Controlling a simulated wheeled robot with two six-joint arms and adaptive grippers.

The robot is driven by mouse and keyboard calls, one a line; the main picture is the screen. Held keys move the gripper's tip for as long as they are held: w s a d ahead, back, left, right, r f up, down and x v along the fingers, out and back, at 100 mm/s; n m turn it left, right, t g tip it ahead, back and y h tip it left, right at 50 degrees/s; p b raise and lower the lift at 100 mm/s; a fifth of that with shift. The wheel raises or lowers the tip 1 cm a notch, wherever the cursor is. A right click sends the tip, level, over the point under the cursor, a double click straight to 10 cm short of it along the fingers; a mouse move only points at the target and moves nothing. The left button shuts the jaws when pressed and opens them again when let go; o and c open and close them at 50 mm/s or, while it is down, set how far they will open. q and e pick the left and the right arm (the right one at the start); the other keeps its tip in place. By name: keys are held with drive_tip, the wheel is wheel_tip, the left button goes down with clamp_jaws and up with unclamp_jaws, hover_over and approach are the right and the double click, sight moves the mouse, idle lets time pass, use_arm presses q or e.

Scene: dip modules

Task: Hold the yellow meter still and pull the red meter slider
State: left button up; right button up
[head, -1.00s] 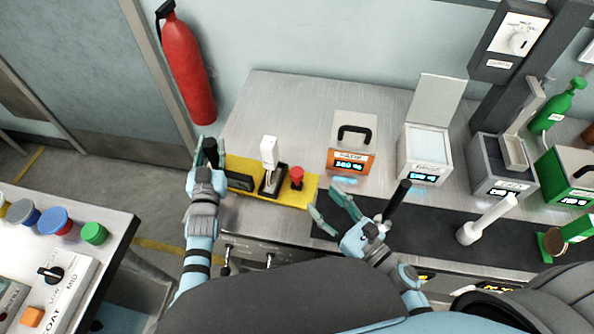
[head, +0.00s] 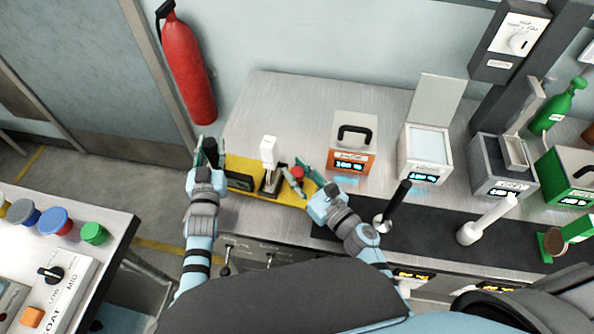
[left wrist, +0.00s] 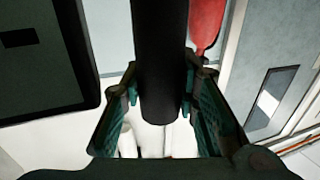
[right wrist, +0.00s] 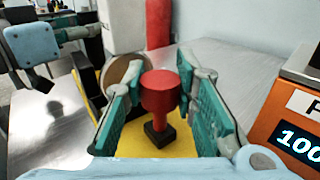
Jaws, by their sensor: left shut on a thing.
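The yellow meter (head: 240,163) lies on the steel bench, with a small dark display, a white-topped upright lever (head: 268,152) and a black handle (head: 210,146) at its left end. My left gripper (head: 206,160) is shut on that black handle, which also stands between its fingers in the left wrist view (left wrist: 160,70). My right gripper (right wrist: 160,90) is open, one finger on each side of the red knob (right wrist: 160,92), with gaps visible.
An orange-fronted box (head: 352,142) stands close right of the meter, with a white box (head: 425,155) beyond it. A fire extinguisher (head: 188,70) hangs behind.

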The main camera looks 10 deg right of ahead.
clamp_jaws()
drive_tip(key=shift+s+a, duration=0.35)
drive_tip(key=shift+s, duration=0.35)
drive_tip(key=shift+s+a, duration=0.35)
drive_tip(key=shift+s, duration=0.3)
drive_tip(key=o, duration=0.9)
unclamp_jaws()
drive_tip(key=shift+d, duration=0.1)
drive_tip(key=v, duration=1.2)
use_arm(q)
drive_tip(key=o, duration=1.2)
drive_tip(key=shift+c, duration=0.2)
use_arm(e)
drive_tip(key=shift+w, duration=0.1)
